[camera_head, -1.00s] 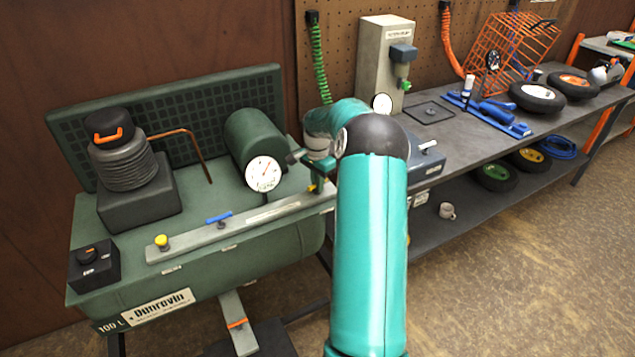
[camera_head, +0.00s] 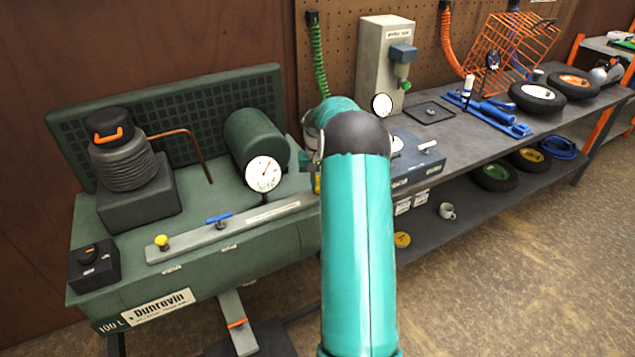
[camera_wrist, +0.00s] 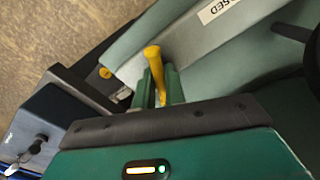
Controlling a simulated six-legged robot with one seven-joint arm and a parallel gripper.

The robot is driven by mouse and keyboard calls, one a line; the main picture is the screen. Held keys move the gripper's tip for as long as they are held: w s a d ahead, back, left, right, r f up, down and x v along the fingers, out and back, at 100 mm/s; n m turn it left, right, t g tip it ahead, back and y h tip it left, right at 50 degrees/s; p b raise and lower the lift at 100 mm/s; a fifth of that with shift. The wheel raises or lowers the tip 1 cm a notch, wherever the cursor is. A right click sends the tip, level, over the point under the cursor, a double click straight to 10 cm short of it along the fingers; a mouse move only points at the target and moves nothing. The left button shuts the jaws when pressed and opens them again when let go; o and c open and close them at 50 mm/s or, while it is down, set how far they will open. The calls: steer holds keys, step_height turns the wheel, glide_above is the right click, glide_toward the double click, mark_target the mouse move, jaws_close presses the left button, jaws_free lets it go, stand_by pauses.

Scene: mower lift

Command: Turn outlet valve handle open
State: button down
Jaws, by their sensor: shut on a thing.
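A yellow lever handle (camera_wrist: 154,62) shows in the wrist view, on a grey-green strip with a white label (camera_wrist: 217,10) ending in "SED". My gripper (camera_wrist: 160,88) is shut on this handle, with its green fingers on either side of it. In the head view only a small yellow piece (camera_head: 317,184) shows beside my teal arm, at the right end of the strip (camera_head: 240,232) on the green compressor tank. My arm hides most of the handle and the gripper there. I cannot tell the handle's exact angle.
On the strip are a blue handle (camera_head: 219,218) and a yellow knob (camera_head: 162,242). A round gauge (camera_head: 263,174) stands behind them. A grey workbench (camera_head: 465,140) with wheels and tools stretches to the right. The floor in front of it is clear.

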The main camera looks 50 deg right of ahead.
mark_target(317, 182)
steer(key=n, duration=0.3)
steer(key=shift+n, duration=2.2)
steer(key=c, duration=1.4)
jaws_free()
steer(key=shift+r, duration=0.1)
step_height(317, 182, up, 14)
